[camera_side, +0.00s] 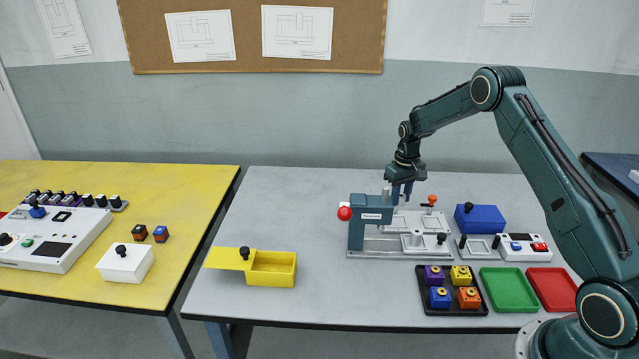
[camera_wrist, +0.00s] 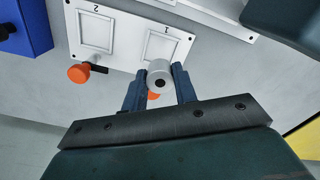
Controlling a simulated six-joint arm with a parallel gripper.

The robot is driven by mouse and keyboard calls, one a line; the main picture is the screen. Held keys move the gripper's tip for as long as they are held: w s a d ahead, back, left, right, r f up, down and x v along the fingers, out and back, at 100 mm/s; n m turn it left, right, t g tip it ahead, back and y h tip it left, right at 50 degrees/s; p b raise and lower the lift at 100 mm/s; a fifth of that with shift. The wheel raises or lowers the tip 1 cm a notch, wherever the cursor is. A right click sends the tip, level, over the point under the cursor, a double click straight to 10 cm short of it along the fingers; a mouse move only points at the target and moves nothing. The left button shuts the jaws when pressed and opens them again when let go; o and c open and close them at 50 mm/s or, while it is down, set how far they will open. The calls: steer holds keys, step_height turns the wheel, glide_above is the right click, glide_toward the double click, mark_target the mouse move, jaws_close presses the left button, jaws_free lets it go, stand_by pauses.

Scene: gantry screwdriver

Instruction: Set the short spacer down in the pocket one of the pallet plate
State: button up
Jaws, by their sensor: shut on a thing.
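The short spacer, a grey cylinder with a dark centre hole (camera_wrist: 159,74), is between the two blue fingers of my gripper (camera_wrist: 160,82) in the wrist view. The fingers are shut on it. The white pallet plate (camera_wrist: 122,46) lies beyond, with square outlines marked 1 and 2. Pocket one (camera_wrist: 166,46) is just above the spacer in the picture, and the spacer overlaps its lower edge. I cannot tell the height between them. In the side view my gripper (camera_side: 402,192) points down over the back of the fixture, and the spacer is not clear there.
The teal screwdriver gantry (camera_side: 370,222) with a red knob (camera_side: 344,213) stands left of my gripper. An orange-knobbed handle (camera_side: 432,199) is close on the right. A blue box (camera_side: 480,219), a black tray (camera_side: 428,304) and green and red trays (camera_side: 509,290) stand further right and in front.

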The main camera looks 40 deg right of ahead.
mark_target(397, 223)
steer(key=shift+f, duration=2.65)
steer(key=shift+f, duration=0.7)
stand_by(1.1)
steer(key=o, duration=1.3)
steer(key=shift+s+a, duration=0.1)
steer(key=shift+c, duration=0.2)
steer(key=shift+r, duration=4.05)
